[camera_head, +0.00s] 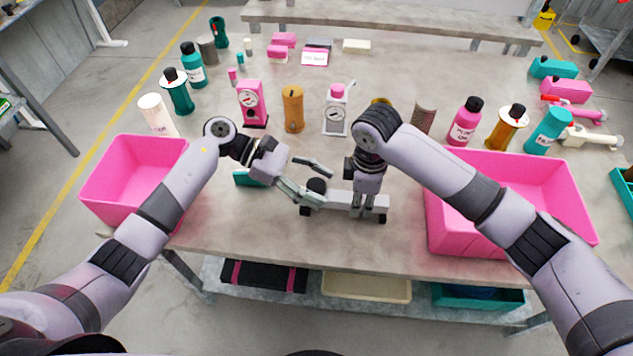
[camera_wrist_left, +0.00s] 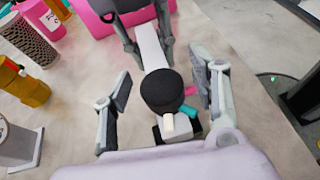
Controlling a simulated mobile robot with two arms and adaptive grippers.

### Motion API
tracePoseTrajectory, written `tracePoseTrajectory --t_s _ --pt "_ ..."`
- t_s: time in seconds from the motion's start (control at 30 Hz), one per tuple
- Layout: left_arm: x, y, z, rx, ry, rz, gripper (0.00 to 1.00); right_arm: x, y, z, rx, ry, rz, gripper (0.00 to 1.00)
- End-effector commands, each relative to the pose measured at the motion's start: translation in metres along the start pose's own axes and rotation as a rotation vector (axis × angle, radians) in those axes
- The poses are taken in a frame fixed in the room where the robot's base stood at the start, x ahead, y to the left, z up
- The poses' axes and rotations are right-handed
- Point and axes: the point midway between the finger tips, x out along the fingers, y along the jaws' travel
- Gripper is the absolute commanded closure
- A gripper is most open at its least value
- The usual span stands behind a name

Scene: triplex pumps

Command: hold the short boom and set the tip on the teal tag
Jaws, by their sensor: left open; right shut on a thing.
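The short boom is a pale bar (camera_head: 340,197) with a round black cap (camera_head: 316,186) at its left end, low over the front middle of the table. My right gripper (camera_head: 368,197) is shut on the bar. My left gripper (camera_head: 308,179) is open, its fingers either side of the black cap. In the left wrist view the cap (camera_wrist_left: 162,90) lies between the two fingers with gaps on both sides. Beyond it the pale bar (camera_wrist_left: 151,48) runs up to my right gripper. A small cream peg (camera_wrist_left: 168,124) and a small teal piece (camera_wrist_left: 187,111) show beside the cap. I cannot tell which teal piece is the tag.
A teal block (camera_head: 248,178) is partly hidden behind my left gripper. Pink bins stand left (camera_head: 125,185) and right (camera_head: 545,195). Bottles, a pink dial device (camera_head: 252,103), an amber canister (camera_head: 293,108) and a white scale (camera_head: 337,112) stand behind. The front table strip is clear.

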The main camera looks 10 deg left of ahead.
Motion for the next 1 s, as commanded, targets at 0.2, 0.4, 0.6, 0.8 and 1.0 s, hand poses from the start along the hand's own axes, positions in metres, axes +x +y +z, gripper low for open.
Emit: tracePoseTrajectory --t_s 0.2,0.4,0.6,0.8,1.0 --pt "-0.0003 -0.0001 -0.0001 0.000 0.000 -0.001 0.55 -0.0006 0.0003 -0.0004 0.000 0.001 0.001 1.00" --pt "-0.0004 -0.0001 -0.0001 0.000 0.000 -0.001 0.68 -0.0006 0.0003 -0.0004 0.000 0.001 0.001 1.00" --pt "-0.0005 0.0000 -0.0001 0.000 0.001 0.000 0.81 -0.0006 0.0002 -0.0004 -0.001 0.001 0.001 1.00" --pt "-0.0006 0.0001 -0.0001 0.000 0.001 0.000 0.95 -0.0006 0.0001 -0.0005 -0.001 0.001 0.000 1.00" --pt "-0.0006 -0.0002 -0.0010 -0.006 0.002 0.013 0.95 -0.0006 -0.0001 -0.0005 -0.001 0.001 0.000 1.00"
